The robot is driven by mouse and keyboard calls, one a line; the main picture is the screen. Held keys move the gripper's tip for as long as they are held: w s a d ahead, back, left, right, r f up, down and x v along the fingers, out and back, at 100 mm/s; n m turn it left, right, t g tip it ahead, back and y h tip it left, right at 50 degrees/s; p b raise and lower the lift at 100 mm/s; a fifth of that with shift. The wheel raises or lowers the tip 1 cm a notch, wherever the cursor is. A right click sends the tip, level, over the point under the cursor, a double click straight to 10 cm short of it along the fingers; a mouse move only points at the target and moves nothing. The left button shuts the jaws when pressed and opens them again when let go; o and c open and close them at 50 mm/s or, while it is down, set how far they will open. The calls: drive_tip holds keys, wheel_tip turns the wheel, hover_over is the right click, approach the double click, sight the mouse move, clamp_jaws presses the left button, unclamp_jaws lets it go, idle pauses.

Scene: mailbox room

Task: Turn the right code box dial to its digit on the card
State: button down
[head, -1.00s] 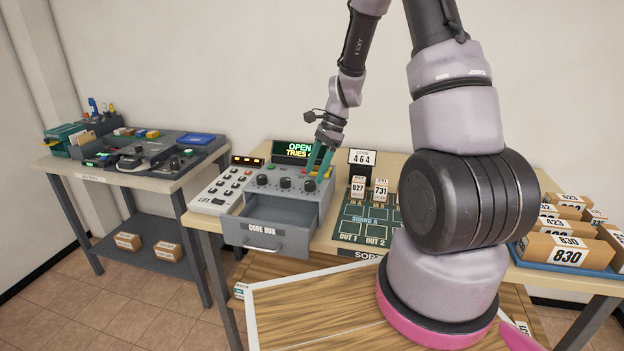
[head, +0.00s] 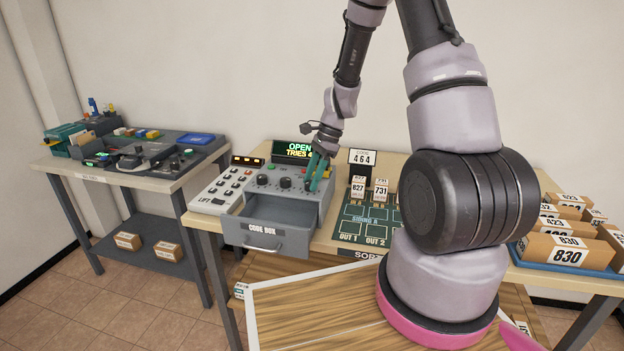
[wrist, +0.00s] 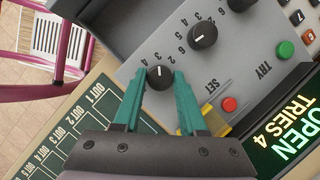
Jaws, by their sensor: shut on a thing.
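The code box (head: 277,205) stands on the table with its drawer (head: 265,236) pulled out and empty. My gripper (head: 317,184) is over the right end of its dial row. In the wrist view my gripper (wrist: 160,74) has its teal fingers closed around the right dial (wrist: 160,78), a black knob with a white pointer line. The middle dial (wrist: 203,35) is free. The digit the pointer meets is too small to read surely. The card (head: 362,158) reads CODE 464. The display (wrist: 278,135) reads OPEN, TRIES 4. In the head view my fingers hide the right dial.
A red button (wrist: 229,104) by SET and a green button (wrist: 285,50) by TRY lie close to my fingers. The lift keypad (head: 222,189) is left of the box.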

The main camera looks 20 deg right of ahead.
drive_tip(key=shift+w+n, duration=0.1)
drive_tip(key=shift+n, duration=0.2)
drive_tip(key=n+g, duration=0.1)
drive_tip(key=n, duration=0.1)
drive_tip(key=shift+n+h, duration=0.4)
drive_tip(key=shift+w+n+g+h, duration=0.1)
drive_tip(key=shift+n+g+h, duration=0.25)
drive_tip(key=shift+n, duration=0.7)
drive_tip(key=shift+w+n+g+h, duration=0.15)
drive_tip(key=shift+n+g, duration=0.3)
drive_tip(key=shift+n, duration=0.6)
drive_tip(key=shift+s, duration=0.1)
drive_tip(key=shift+c, duration=2.3)
unclamp_jaws()
drive_tip(key=shift+a, duration=0.1)
